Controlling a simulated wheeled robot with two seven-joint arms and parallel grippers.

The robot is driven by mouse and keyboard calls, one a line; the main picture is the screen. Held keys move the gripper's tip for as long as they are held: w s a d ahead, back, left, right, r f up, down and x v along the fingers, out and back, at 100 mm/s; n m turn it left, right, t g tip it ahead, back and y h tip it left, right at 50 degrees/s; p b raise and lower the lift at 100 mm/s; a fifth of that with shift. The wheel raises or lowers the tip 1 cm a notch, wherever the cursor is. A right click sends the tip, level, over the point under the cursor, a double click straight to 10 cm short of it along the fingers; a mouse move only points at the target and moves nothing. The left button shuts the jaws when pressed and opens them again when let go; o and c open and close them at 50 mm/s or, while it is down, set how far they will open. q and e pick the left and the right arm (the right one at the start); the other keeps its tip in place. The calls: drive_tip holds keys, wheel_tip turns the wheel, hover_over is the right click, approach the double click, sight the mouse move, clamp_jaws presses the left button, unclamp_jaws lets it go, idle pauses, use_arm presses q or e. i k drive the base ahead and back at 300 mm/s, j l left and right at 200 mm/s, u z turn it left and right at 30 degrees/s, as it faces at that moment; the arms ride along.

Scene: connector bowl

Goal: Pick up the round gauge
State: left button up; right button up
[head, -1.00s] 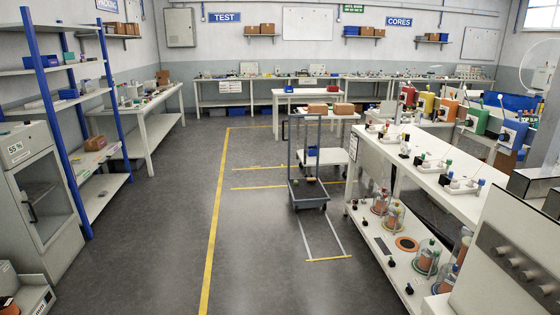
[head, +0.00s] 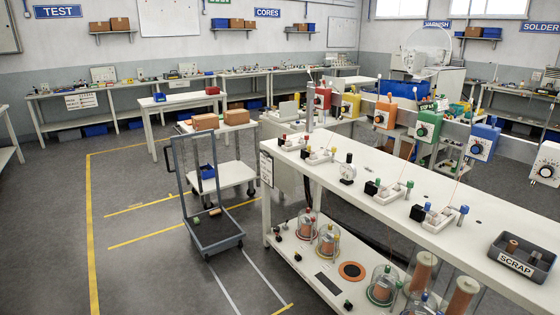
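A small round gauge (head: 348,169) with a pale dial face and a dark top stands upright on the long white bench (head: 460,222). Neither of my grippers is in the head view, and nothing is seen touching the gauge.
Connector fixtures (head: 387,190) stand along the bench, with a grey SCRAP bin (head: 521,257) at its right end. Glass jars (head: 327,240) stand on the lower shelf. A grey cart (head: 208,225) stands left of the bench. The floor (head: 150,265) at left is clear.

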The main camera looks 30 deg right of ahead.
sight(348, 170)
drive_tip(key=i+z, duration=0.45)
drive_tip(key=i+j+z, duration=0.2)
drive_tip(key=z, duration=0.25)
drive_tip(key=i+j+z, duration=0.35)
drive_tip(key=z, duration=0.15)
drive_tip(key=i+j+z, duration=0.3)
drive_tip(key=j+z, duration=0.15)
